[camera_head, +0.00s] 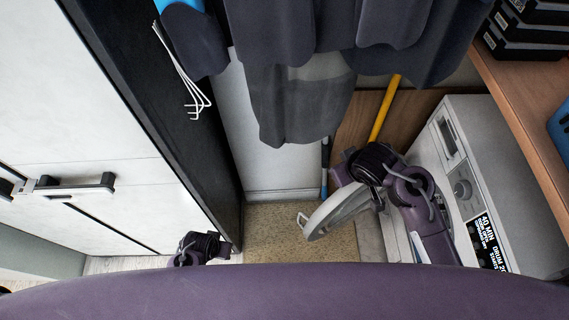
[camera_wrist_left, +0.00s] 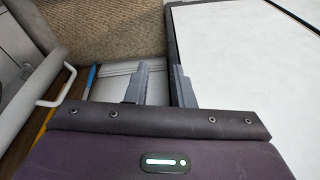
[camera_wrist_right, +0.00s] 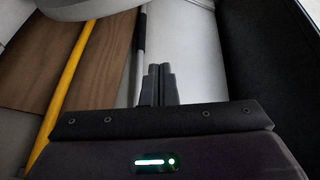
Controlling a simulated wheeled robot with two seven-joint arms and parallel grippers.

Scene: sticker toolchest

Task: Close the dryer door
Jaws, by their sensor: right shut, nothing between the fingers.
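The white dryer (camera_head: 490,175) stands at the right in the head view, under a wooden shelf. Its round door (camera_head: 335,211) stands open, swung out to the left, with a small handle (camera_head: 302,220) on its free edge. The handle also shows at the left of the left wrist view (camera_wrist_left: 62,88). My right gripper (camera_head: 338,172) is at the door's far side, shut and empty; whether it touches the door I cannot tell. Its fingers show closed together in the right wrist view (camera_wrist_right: 160,70). My left gripper (camera_wrist_left: 158,72) is open and empty, left of the door, low by the cabinet.
Dark clothes (camera_head: 300,90) hang above the gap behind the door. A yellow pole (camera_head: 384,108) leans against a wooden board at the back. A white cabinet (camera_head: 80,190) with a dark side panel (camera_head: 165,110) bounds the left. Bare floor (camera_head: 265,225) lies left of the door.

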